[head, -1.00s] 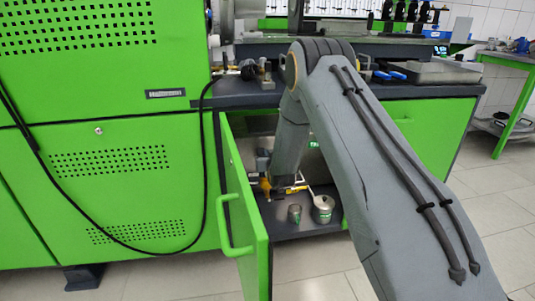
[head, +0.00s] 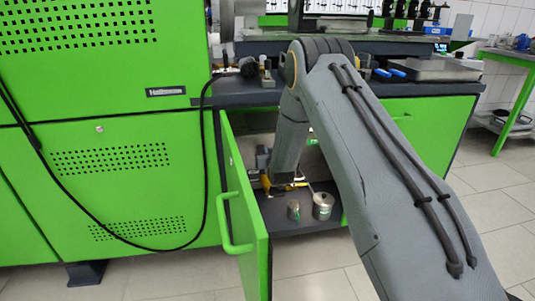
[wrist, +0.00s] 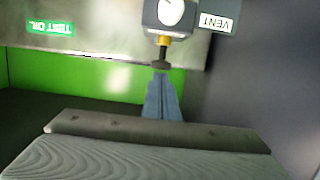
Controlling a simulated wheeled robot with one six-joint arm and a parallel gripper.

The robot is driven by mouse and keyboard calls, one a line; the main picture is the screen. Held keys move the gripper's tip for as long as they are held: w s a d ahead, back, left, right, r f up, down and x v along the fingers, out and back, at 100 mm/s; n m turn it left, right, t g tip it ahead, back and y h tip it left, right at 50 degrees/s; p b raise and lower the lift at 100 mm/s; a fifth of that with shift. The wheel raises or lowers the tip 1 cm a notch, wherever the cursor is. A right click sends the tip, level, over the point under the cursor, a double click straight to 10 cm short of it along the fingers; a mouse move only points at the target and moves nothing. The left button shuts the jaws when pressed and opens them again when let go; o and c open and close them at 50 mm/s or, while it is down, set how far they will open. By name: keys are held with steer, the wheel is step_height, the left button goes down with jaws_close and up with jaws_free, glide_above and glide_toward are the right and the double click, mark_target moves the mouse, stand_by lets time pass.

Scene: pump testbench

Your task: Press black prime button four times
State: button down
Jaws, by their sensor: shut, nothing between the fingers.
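In the wrist view, my gripper (wrist: 161,78) is shut and empty, with its blue-grey fingers pointing up the picture. A black button (wrist: 161,65) on a brass stem (wrist: 163,42) is right at the fingertips. I cannot tell whether they touch it. The stem joins a grey housing (wrist: 180,25) with a white round face (wrist: 170,12). In the head view, my arm reaches down into the open green cabinet, and the fingers and button cannot be made out there.
A white "VENT" label (wrist: 216,22) and a green "TEST OIL" label (wrist: 50,28) are near the housing. In the head view, the open green door (head: 245,215) stands left of my arm. Two metal containers (head: 322,207) (head: 294,210) stand on the cabinet floor.

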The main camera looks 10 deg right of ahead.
steer(key=r+p+v, duration=0.2)
steer(key=v, duration=0.8)
steer(key=shift+d+r, duration=0.1)
